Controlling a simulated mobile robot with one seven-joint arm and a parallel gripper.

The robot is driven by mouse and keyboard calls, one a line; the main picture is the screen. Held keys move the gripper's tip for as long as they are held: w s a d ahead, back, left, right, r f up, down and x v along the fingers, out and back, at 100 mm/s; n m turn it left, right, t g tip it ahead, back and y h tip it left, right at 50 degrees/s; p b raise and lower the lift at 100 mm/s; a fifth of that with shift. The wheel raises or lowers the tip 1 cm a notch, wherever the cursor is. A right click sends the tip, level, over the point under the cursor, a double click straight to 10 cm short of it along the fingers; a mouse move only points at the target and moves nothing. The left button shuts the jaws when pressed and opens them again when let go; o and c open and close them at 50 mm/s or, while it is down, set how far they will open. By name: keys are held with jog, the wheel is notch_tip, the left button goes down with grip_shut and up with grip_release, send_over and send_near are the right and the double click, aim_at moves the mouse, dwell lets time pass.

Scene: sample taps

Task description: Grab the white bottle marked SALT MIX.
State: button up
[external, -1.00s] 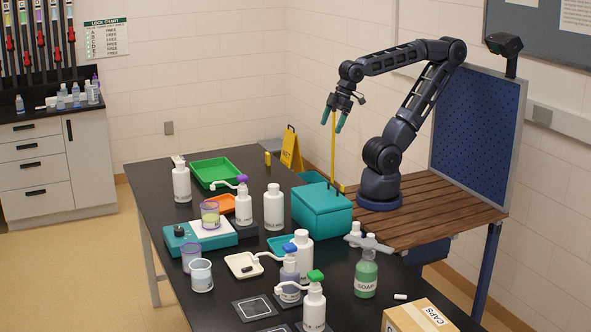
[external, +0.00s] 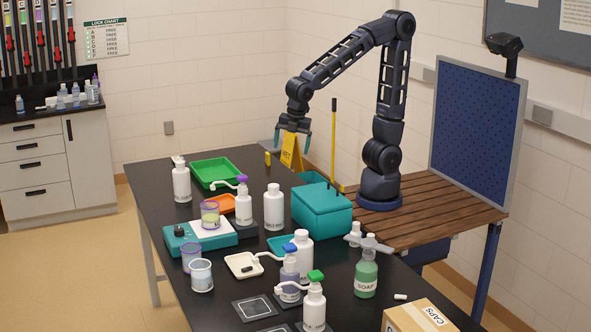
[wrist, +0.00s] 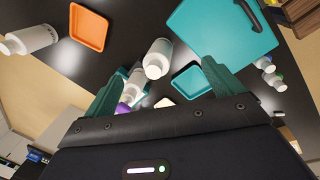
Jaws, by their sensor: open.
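Several white bottles stand on the black table, and their small labels are too blurred to read, so I cannot tell which is marked SALT MIX. One plain white-capped bottle (external: 274,208) stands left of the teal box; a white-capped bottle (wrist: 158,59) shows between my fingers in the wrist view, well beyond them. Another white bottle (external: 181,183) stands at the back left beside the green tray, and a third (external: 302,250) stands nearer the front, partly hidden by a pump bottle. My gripper (external: 291,150) is open and empty, above the table's back part, fingers pointing down.
A purple-topped pump bottle (external: 244,206) stands close left of the plain bottle. The teal box (external: 322,212) is close on its right. An orange tray (wrist: 88,27) and a small teal tray (wrist: 187,82) lie nearby. A yellow sign (external: 291,152) stands behind my gripper.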

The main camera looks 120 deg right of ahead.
aim_at(273, 194)
jog(key=w+a+f+n, duration=0.1)
jog(key=w+f, duration=0.1)
jog(key=w+f+n+g, duration=0.1)
jog(key=w+f+n, duration=0.1)
jog(key=w+f, duration=0.1)
jog(key=w+a+f+n, duration=0.1)
jog(key=w+f+n, duration=0.1)
jog(key=w, duration=0.1)
jog(key=shift+w+a+f+g+h, duration=0.15)
jog(key=shift+a+f+g+h, duration=0.05)
jog(key=shift+a+g+h, duration=0.15)
jog(key=shift+d+f, duration=0.2)
jog(key=shift+f, duration=1.6)
jog(key=shift+d+f, duration=0.2)
jog(key=shift+f, duration=1.6)
jog(key=shift+d+f, duration=0.2)
jog(key=shift+f, duration=1.6)
jog(key=shift+r, duration=0.1)
jog(key=c, duration=1.9)
